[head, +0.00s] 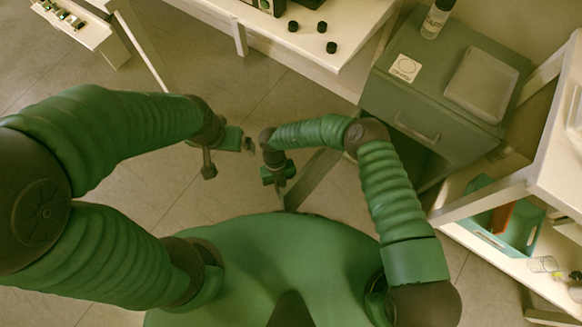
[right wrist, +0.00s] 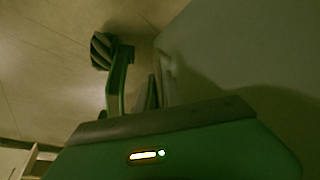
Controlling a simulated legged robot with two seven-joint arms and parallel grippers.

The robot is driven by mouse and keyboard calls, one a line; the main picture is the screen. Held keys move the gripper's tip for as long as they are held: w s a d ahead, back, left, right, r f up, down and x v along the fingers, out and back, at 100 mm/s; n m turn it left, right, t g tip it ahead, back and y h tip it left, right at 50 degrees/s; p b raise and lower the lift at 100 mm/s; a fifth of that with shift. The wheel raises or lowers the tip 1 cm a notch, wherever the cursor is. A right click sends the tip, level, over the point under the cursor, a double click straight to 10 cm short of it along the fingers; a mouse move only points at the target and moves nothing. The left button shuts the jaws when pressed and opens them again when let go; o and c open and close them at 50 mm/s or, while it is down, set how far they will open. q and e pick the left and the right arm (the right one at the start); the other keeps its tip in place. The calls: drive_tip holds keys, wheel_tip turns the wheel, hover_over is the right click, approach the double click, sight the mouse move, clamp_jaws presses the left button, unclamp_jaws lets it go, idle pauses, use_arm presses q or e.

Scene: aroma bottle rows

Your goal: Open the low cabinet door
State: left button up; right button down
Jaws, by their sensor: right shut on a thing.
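The low cabinet (head: 455,75) is grey-green and stands at the right in the head view. Its door (head: 313,180) is swung out toward my base, seen nearly edge-on from above, and the dark inside of the cabinet shows below the drawer. My right gripper (head: 279,181) is at the door's free end, shut on the door's handle, which is mostly hidden. In the right wrist view a finger (right wrist: 117,82) stands beside the pale door panel (right wrist: 245,55). My left gripper (head: 229,158) hangs over the floor left of the door, its fingers apart and empty.
A drawer with a handle (head: 418,128) is above the door opening. A bottle (head: 437,18), a marked card (head: 405,68) and a clear tray (head: 482,85) are on the cabinet top. A white table (head: 285,40) and a shelf (head: 515,265) flank it. Floor is free at left.

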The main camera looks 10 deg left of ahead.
drive_tip(key=shift+w+a+m+b, duration=0.4)
drive_tip(key=shift+w+a, duration=0.45)
drive_tip(key=shift+a, duration=0.05)
drive_tip(key=shift+f, duration=0.1)
drive_tip(key=c, duration=1.5)
unclamp_jaws()
drive_tip(key=p+v, duration=0.2)
drive_tip(key=v, duration=0.6)
drive_tip(key=p+v, duration=0.3)
drive_tip(key=v, duration=0.5)
drive_tip(key=shift+w+d+r, duration=0.15)
drive_tip(key=shift+w+r, duration=0.1)
drive_tip(key=shift+r, duration=0.15)
